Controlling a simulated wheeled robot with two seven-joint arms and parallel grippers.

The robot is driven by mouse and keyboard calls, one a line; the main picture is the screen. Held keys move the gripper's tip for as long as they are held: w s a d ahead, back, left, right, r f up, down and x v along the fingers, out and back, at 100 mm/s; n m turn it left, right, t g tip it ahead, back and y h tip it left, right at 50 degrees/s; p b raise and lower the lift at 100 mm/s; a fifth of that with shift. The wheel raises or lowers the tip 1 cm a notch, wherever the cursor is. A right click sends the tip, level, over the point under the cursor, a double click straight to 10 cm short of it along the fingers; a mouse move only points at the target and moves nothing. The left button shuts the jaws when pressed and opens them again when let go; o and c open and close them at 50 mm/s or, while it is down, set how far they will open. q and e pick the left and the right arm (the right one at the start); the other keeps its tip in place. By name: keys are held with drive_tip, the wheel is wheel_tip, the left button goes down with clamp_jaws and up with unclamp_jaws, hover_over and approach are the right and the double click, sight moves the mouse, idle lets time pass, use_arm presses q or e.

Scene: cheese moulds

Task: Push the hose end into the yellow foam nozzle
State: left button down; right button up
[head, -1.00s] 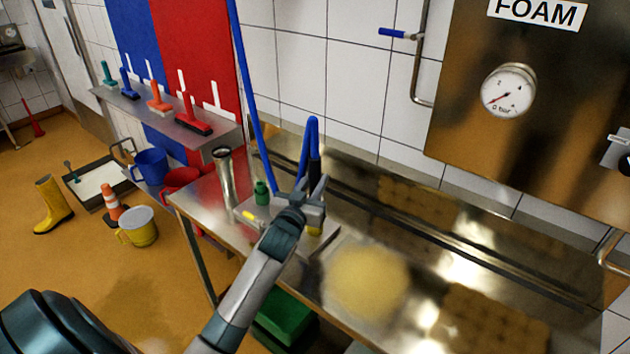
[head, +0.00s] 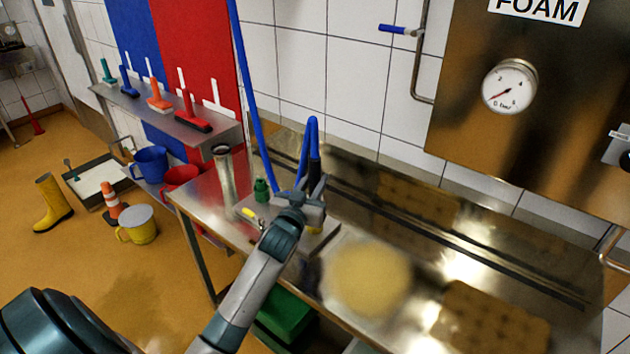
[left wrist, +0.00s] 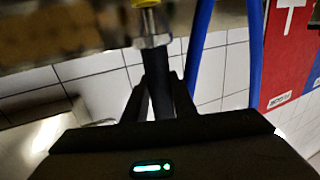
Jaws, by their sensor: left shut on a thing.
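My left gripper (head: 308,197) is shut on the hose end (head: 315,172), a dark sleeve at the end of the looped blue hose (head: 312,122). It holds it above the pale block on the steel table. The left wrist view shows the dark hose end (left wrist: 158,90) between the fingers, with a metal fitting (left wrist: 152,30) at its tip. The yellow foam nozzle (left wrist: 146,3) is in line with that fitting at the top edge, mostly cut off. In the head view a little yellow shows just below the gripper. I cannot tell how deep the fitting sits. My right gripper is not in view.
A green nozzle (head: 262,190) and a small yellow piece (head: 249,213) are at the block's left part. A round cheese (head: 366,278) lies to the right. The tiled wall and foam cabinet (head: 470,130) are behind.

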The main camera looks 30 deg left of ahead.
sight(313, 167)
use_arm(q)
drive_tip(key=shift+f+b, duration=0.5)
drive_tip(key=shift+f, duration=0.35)
drive_tip(key=shift+f+b, duration=0.5)
drive_tip(key=shift+f, duration=0.25)
drive_tip(key=shift+r, duration=0.2)
drive_tip(key=shift+r+p, duration=0.35)
drive_tip(key=shift+p, duration=0.2)
drive_tip(key=shift+r+p, duration=2.85)
drive_tip(key=shift+r, duration=0.1)
drive_tip(key=shift+r+p, duration=1.05)
drive_tip(key=shift+r, duration=0.05)
